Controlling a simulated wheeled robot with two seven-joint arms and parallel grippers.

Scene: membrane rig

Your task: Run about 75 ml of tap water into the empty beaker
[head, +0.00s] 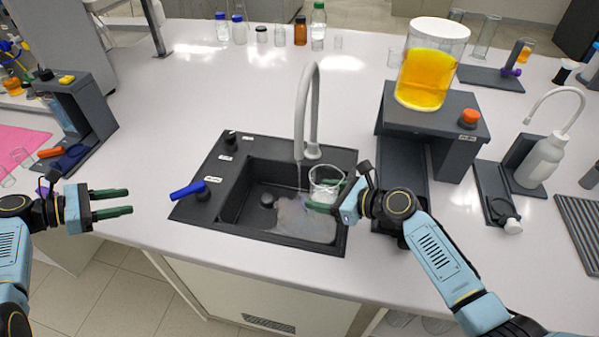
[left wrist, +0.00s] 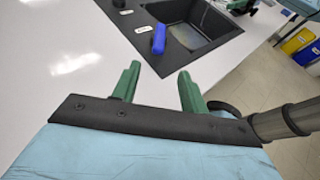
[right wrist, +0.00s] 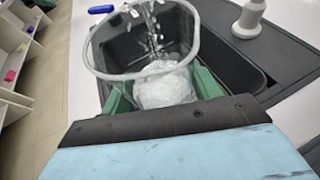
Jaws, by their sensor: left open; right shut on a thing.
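The clear glass beaker (head: 326,183) is upright over the right part of the dark sink (head: 232,205). My right gripper (head: 335,197) is shut around its sides; the beaker's rim (right wrist: 95,62) shows in the right wrist view. The pale curved tap (head: 301,110) is running. A whitish, bubbly mass (right wrist: 165,85) shows through the glass; I cannot tell the water level. The blue tap lever (head: 188,189) is at the sink's left front corner. My left gripper (head: 112,202) is open and empty, left of the lever.
Wet, pale water (head: 303,220) covers part of the sink floor. A grey stand with a yellow-filled vessel (head: 425,80) is right of the sink. A white wash bottle (head: 543,160) stands farther right. Several bottles line the back.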

